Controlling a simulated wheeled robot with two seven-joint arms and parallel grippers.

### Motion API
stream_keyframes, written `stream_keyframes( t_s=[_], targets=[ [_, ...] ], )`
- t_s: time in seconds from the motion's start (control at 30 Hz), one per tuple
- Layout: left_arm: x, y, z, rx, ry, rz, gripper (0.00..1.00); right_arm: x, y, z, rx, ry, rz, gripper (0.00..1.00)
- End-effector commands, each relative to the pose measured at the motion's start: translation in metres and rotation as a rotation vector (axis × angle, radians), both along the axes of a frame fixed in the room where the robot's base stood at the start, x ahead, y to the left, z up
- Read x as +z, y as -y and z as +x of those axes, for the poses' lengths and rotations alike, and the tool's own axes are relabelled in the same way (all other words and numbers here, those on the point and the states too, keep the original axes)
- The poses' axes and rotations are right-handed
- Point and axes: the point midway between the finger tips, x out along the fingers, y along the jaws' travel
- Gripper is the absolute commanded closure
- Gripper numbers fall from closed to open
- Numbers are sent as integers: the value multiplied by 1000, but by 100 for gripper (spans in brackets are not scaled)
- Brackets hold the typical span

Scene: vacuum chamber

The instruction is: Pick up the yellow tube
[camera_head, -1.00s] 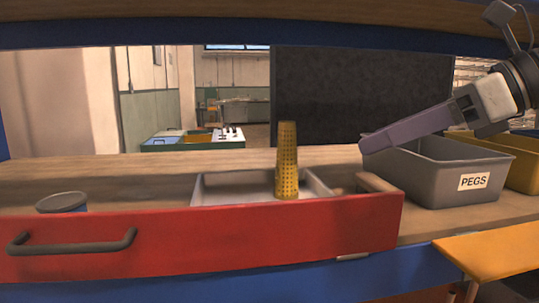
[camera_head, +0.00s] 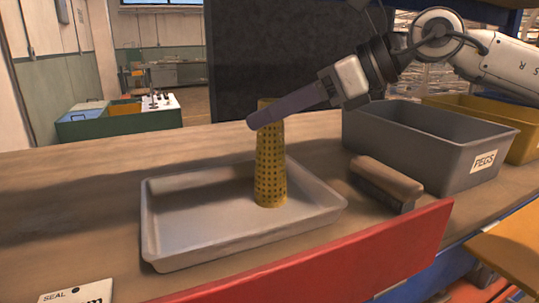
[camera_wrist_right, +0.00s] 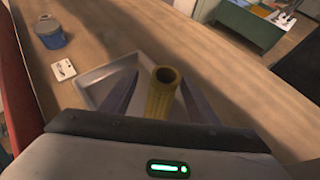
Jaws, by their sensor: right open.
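The yellow tube (camera_head: 270,165) is a tapered, perforated cylinder standing upright in a shallow grey tray (camera_head: 165,225). My right gripper (camera_head: 252,119) reaches in from the right at the height of the tube's upper part and covers some of it. In the right wrist view, the tube (camera_wrist_right: 163,95) shows its open top between the two spread fingers, with a gap to each. The gripper is open and empty. My left gripper is not in view.
A brush (camera_head: 386,183) lies on the bench right of the tray. A grey PEGS bin (camera_head: 420,140) and a yellow bin (camera_head: 500,120) stand behind it. A red drawer front (camera_head: 340,260) runs along the near side. The wrist view shows a blue-grey can (camera_wrist_right: 50,32) and a white card (camera_wrist_right: 62,69).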

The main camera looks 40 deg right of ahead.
Motion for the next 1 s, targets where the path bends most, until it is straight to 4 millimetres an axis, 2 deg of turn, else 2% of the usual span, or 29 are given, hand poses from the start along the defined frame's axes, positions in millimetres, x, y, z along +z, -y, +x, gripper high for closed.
stream_keyframes(
  t_s=[0.5,0.9,1.0],
  targets=[
    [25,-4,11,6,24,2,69,-25,-16,36,0,-3,-2,45],
    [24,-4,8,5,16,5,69,-28,-19,41,0,2,0,45],
    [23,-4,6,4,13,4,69,-28,-19,41,0,1,0,62]
  ],
)
